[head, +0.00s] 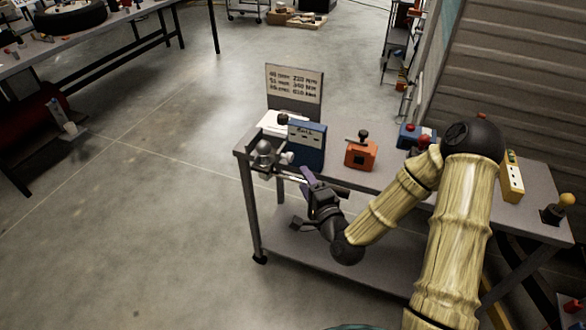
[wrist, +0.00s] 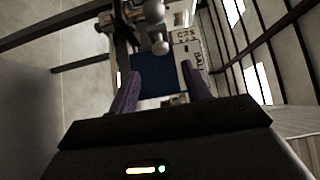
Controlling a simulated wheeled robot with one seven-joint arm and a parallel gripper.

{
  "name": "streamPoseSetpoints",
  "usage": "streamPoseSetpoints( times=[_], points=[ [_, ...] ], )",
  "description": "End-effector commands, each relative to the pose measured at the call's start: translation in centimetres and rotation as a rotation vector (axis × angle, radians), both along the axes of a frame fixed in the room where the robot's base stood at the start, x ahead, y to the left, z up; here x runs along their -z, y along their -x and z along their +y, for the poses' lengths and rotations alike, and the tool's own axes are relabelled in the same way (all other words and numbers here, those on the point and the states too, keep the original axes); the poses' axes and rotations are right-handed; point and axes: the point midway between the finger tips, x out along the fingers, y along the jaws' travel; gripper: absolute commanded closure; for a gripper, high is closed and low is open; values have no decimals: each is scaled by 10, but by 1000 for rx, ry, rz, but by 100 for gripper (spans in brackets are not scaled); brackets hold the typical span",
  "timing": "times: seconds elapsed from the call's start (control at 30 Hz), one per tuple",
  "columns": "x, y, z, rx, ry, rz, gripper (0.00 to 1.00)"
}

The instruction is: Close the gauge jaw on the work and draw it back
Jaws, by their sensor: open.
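A grey metal gauge (head: 264,155) stands at the left end of the cart top. It has a rounded grey head, a pale knob (head: 286,158) and a thin bar reaching toward my gripper. I cannot make out its jaw or the work clearly. My gripper (head: 306,177) is at the front left edge of the cart, close to the gauge's bar. In the wrist view its two purple fingers (wrist: 161,78) are spread apart with nothing clearly held between them. Two pale round knobs (wrist: 160,46) show just beyond the fingertips; I cannot tell whether anything touches them.
A sign board (head: 294,86) rises at the back. The cart's lower shelf (head: 300,255) is mostly bare. Open floor lies left.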

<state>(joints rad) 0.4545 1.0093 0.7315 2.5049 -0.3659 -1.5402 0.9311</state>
Motion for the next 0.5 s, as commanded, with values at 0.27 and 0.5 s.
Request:
streamPoseSetpoints(
  times=[0.27, 0.5],
  points=[
    [-1, -42, 20, 1, -2, -1, 52],
    [-1, -74, 34, 3, -1, 0, 52]
  ],
)
